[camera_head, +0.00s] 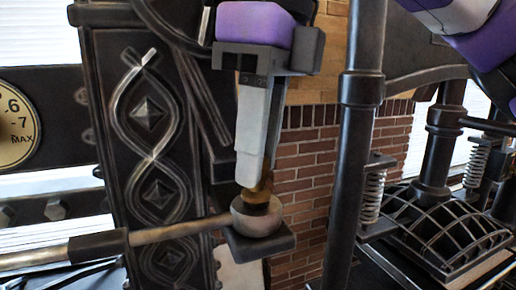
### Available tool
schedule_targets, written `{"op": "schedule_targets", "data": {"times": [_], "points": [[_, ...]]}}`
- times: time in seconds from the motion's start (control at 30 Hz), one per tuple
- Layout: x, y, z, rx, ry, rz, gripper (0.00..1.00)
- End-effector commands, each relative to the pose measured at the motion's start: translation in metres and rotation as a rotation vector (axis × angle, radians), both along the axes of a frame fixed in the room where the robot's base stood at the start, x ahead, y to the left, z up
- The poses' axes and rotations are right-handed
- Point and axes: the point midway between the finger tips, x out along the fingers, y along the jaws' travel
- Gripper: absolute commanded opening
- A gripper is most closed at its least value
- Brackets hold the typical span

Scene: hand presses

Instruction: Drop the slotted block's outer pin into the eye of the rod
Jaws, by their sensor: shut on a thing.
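The rod (180,231) comes in from the left with a dark sleeve and ends in a round silver eye (258,219). The dark slotted block (262,245) shows as a square shape directly under the eye; its slot is mostly hidden. The brass-coloured pin (257,195) stands nearly upright at the top of the eye; its lower end is hidden, so I cannot tell how deep it sits. My gripper (252,165), purple with pale grey fingers, comes down from above and is shut on the pin's upper part.
A dark ornamental press column (150,150) stands close at the left, and a dark round post (353,150) stands at the right. A gauge (15,125) is at far left. A ribbed press plate (440,230) and springs are at right. A brick wall is behind.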

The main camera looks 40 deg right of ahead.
Motion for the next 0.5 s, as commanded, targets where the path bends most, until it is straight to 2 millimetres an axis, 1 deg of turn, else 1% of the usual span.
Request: {"op": "schedule_targets", "data": {"times": [0.37,0.4,0.5], "points": [[0.0000,0.0000,-0.0007,0.000,0.000,0.000,0.00],[0.0000,0.0000,-0.0007,0.000,0.000,0.000,0.31],[0.0000,0.0000,-0.0007,0.000,0.000,0.000,0.49]]}}
